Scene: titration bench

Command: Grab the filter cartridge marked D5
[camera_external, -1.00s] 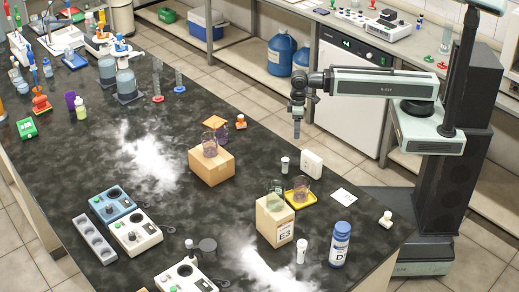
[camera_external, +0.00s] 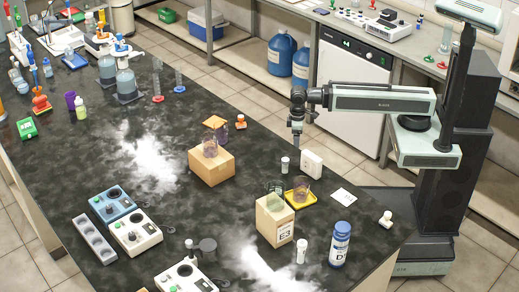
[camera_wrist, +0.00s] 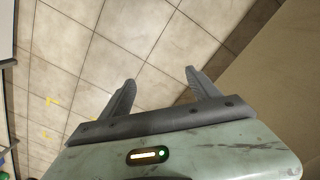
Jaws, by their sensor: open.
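A blue-and-white cylinder (camera_external: 340,243) stands upright near the bench's front right edge. Its label shows a "D"; the character after it cannot be read clearly, so I cannot confirm D5. My gripper (camera_external: 296,147) hangs over the bench's right edge in the external view, well above and behind this cylinder in the picture. In the wrist view my gripper (camera_wrist: 160,78) is open, its two fingers apart with nothing between them. Tiled floor shows beyond them, and the cylinder is not in that view.
A cardboard box marked E3 (camera_external: 275,222) and a white capped vial (camera_external: 301,250) stand left of the cylinder. A yellow tray (camera_external: 287,196) holding a beaker, a white card (camera_external: 343,197) and a white block (camera_external: 311,163) lie behind it. The bench's middle (camera_external: 225,205) is mostly clear.

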